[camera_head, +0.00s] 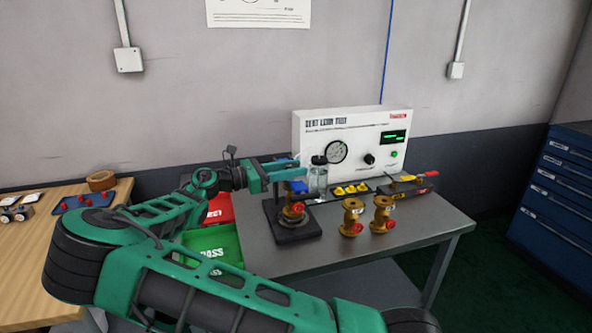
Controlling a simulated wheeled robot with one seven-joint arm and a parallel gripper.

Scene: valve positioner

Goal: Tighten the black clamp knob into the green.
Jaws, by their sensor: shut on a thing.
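My gripper (297,172) reaches in from the left above the black clamp stand (293,236) on the grey bench. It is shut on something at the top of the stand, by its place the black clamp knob. The fingers hide the knob, so its turn cannot be read. A brass valve with a red face (293,210) sits upright in the stand, below my gripper. The white test panel (312,148) behind has a round dial gauge (337,152) and a dark display with green lit characters (394,136). The gauge's needle and coloured zones are too small to read.
Two brass valves (352,217) (381,214) stand right of the stand. A clear jar (318,182) stands close behind my gripper. Green (213,245) and red (219,209) bins lie left. The bench's front right is clear.

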